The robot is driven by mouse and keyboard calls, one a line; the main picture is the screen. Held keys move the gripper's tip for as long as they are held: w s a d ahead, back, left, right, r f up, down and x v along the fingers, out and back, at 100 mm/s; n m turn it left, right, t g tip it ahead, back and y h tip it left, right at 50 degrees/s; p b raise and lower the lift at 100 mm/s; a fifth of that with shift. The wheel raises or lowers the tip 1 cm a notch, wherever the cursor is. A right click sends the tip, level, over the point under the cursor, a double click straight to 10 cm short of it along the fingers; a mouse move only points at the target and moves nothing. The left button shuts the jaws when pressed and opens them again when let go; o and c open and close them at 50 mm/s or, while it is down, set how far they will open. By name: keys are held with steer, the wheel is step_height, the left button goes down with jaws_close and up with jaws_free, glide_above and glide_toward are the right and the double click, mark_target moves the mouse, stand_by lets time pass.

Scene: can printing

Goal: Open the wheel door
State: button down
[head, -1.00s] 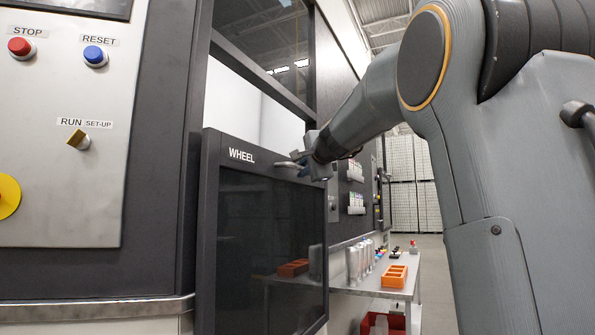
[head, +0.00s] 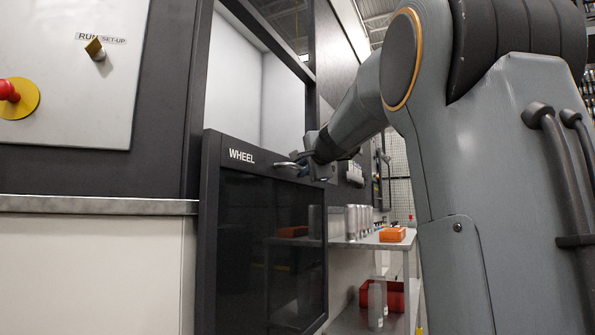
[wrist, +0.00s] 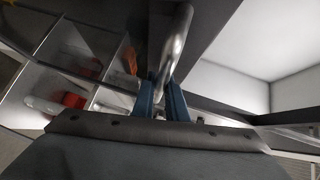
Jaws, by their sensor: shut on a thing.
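The wheel door (head: 262,255) is a dark framed panel with dark glass and a white WHEEL label in the head view. It is partly lowered, with an open gap above it showing a pale interior (head: 232,85). Its metal handle (head: 284,164) sits at the top right of the door. My gripper (head: 302,160) is at the handle and shut on it. In the wrist view the blue fingers (wrist: 161,97) close around the silver bar of the handle (wrist: 175,45). The exact finger contact is partly hidden.
A control panel with a red button (head: 9,90) and a RUN/SET-UP switch (head: 95,49) is at left. A metal ledge (head: 90,206) runs below it. Behind the door stands a shelf with metal cans (head: 352,222), an orange holder (head: 392,235) and a red bin (head: 383,297).

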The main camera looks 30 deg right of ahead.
step_height(320, 180, down, 14)
steer(key=b, duration=1.2)
steer(key=shift+r+b, duration=0.25)
steer(key=shift+b, duration=0.05)
steer(key=c, duration=1.8)
jaws_free()
steer(key=shift+o, duration=0.2)
steer(key=p+v, duration=0.1)
steer(key=v, duration=0.6)
steer(key=shift+s, duration=0.45)
